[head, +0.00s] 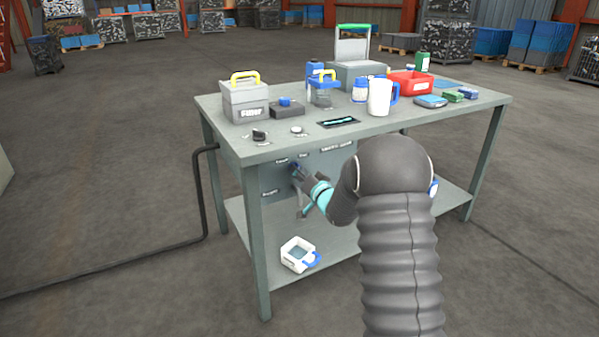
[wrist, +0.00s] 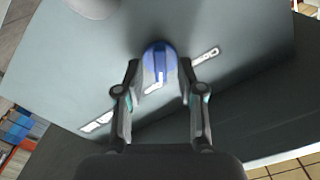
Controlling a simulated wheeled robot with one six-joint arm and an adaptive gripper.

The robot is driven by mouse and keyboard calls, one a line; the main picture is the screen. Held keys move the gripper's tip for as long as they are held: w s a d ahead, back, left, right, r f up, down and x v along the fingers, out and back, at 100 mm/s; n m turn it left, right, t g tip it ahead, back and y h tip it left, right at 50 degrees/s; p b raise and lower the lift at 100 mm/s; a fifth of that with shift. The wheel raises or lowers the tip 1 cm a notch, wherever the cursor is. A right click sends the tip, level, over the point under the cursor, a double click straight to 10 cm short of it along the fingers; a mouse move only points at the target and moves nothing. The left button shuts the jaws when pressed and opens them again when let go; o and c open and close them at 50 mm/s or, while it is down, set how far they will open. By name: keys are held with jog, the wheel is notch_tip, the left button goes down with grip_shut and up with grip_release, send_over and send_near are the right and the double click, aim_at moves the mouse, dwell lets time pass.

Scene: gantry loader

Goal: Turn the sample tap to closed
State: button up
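The sample tap's blue handle (wrist: 158,62) is on the grey front panel of the bench, in the middle of the wrist view. In the head view a small dark blue part of the tap (head: 294,166) shows at the panel. My gripper (wrist: 159,65) has its two fingers on either side of the handle. The fingers look spread, with narrow gaps to the handle; contact is unclear. In the head view my gripper (head: 299,173) is at the panel and partly hides the tap. Small white labels (wrist: 97,122) sit around the handle, too blurred to read.
A black hose (head: 202,195) runs down at left.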

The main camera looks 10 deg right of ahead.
jog(key=shift+w+a, duration=0.1)
jog(key=shift+w, duration=0.25)
grip_shut()
